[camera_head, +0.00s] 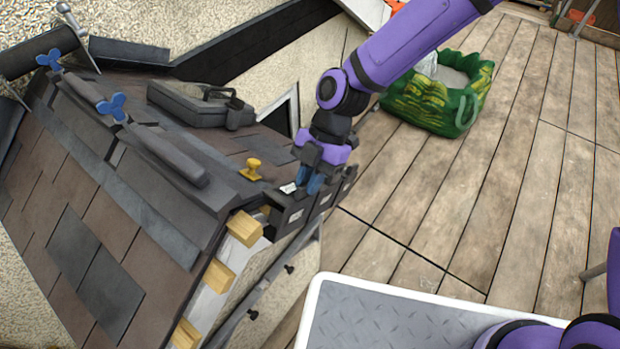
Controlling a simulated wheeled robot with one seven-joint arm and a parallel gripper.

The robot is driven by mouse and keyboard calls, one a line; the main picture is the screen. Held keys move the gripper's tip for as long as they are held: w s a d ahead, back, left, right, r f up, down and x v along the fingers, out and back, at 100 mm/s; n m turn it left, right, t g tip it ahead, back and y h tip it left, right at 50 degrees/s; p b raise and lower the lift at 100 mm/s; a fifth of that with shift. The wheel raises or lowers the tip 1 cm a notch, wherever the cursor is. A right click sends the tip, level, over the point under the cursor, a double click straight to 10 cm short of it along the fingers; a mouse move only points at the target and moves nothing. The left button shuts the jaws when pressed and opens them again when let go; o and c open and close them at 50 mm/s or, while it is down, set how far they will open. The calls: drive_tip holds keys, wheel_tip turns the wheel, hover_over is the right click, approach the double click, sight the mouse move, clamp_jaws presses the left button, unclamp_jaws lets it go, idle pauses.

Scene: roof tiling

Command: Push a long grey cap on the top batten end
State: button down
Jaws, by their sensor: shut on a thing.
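My gripper (308,186) points down over a row of dark grey bins (295,217) beside the roof edge, its blue fingertips at the bins. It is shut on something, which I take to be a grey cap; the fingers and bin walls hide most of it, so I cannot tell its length. The top batten end (243,228) is a bare, pale yellow wooden block sticking out at the verge near the ridge, left of my gripper and apart from it. More bare batten ends (218,274) stick out lower down the verge.
A yellow knob-shaped tool (252,169) stands on the roof just left of my gripper. A grey case (200,103) lies on the far slope. Ridge pieces with blue wing knobs (113,107) line the ridge. A green bag (440,95) stands on the deck.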

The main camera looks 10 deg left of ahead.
idle(0.3)
drive_tip(key=c, duration=1.1)
unclamp_jaws()
drive_tip(key=shift+o, duration=0.2)
drive_tip(key=v, duration=0.6)
